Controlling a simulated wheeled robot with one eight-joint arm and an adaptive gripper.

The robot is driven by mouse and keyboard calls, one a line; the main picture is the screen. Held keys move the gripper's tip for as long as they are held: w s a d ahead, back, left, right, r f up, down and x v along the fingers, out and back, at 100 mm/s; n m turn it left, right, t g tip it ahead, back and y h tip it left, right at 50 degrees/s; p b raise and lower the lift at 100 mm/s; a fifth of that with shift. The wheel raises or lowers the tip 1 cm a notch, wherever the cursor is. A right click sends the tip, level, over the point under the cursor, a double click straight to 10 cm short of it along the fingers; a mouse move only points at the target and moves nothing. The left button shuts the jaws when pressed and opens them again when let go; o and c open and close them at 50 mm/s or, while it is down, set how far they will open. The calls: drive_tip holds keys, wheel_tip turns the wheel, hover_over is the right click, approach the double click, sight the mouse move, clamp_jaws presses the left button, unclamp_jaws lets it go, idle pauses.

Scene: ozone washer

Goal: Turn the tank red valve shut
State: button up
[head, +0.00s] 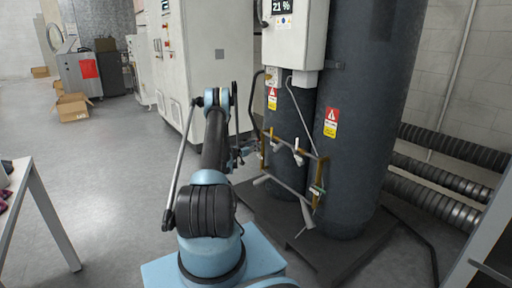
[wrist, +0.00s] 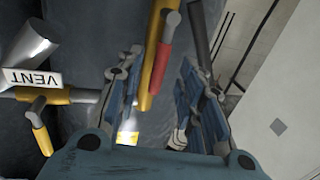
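The red valve handle (wrist: 163,62) shows in the wrist view beside a yellow pipe (wrist: 152,45), with a grey round end at its top. My gripper (wrist: 160,72) is open, one finger on each side of the handle and pipe. I see no grip on the handle, and cannot tell how deep it sits between the fingers. In the head view my gripper (head: 243,155) is at the left side of the pipework on the dark tanks (head: 360,100). The red handle cannot be made out there.
A VENT label (wrist: 32,79) and another yellow fitting (wrist: 40,125) lie left of my fingers. White-handled valves (head: 298,155) sit on the pipework. A control box (head: 295,45) hangs above. A white cabinet (head: 205,60) stands behind. The floor at left (head: 110,170) is largely clear.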

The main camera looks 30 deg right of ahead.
drive_tip(key=shift+w+d, duration=0.1)
drive_tip(key=shift+d, duration=0.5)
